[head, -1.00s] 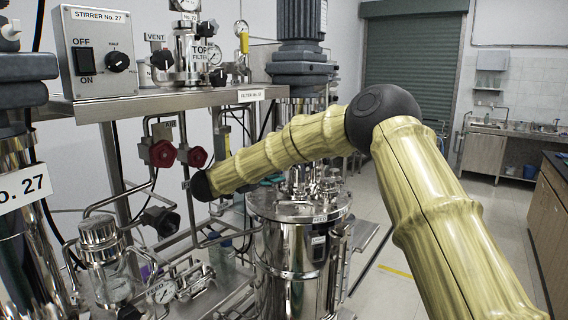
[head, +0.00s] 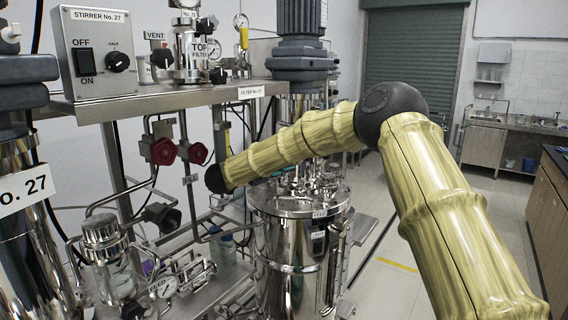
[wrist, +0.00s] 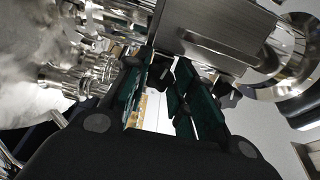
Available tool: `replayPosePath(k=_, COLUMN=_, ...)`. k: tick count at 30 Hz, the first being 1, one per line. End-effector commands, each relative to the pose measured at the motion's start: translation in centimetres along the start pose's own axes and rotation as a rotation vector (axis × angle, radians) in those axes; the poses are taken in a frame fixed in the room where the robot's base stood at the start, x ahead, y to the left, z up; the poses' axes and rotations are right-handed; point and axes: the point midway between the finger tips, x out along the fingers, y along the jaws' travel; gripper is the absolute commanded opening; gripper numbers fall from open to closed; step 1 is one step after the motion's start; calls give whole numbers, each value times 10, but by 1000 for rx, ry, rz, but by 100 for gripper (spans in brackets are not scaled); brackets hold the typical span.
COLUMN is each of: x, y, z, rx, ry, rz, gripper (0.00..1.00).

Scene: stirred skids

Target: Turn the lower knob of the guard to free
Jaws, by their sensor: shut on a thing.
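My gripper (wrist: 165,82) shows in the wrist view, its dark green fingers closed around a small black knob (wrist: 160,70). This looks like the lower knob of the guard. It sits beside a flat brushed-metal plate (wrist: 225,30). The fingers cover much of the knob, and I cannot read its setting. In the head view my bamboo-coloured arm reaches left, its dark wrist joint in front of the steel piping. The gripper and the held knob are hidden there behind the arm and the vessel fittings.
A polished steel vessel (head: 292,262) stands just below my forearm. Two red valve knobs (head: 163,151) and a black knob (head: 161,217) are on the piping to the left. A stirrer box (head: 95,52) stands on the shelf. Open floor (head: 395,225) lies to the right.

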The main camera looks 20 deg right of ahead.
Motion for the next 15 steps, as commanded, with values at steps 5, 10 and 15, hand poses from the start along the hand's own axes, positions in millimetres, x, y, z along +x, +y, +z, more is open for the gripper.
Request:
replayPosePath(k=5, x=0, y=1, z=0, rx=-10, ry=-1, rz=1, gripper=2)
replayPosePath(k=10, x=-1, y=2, z=0, rx=-63, ry=-1, rz=4, gripper=2)
replayPosePath(k=15, x=-1, y=2, z=0, rx=-164, ry=-2, rz=10, gripper=2)
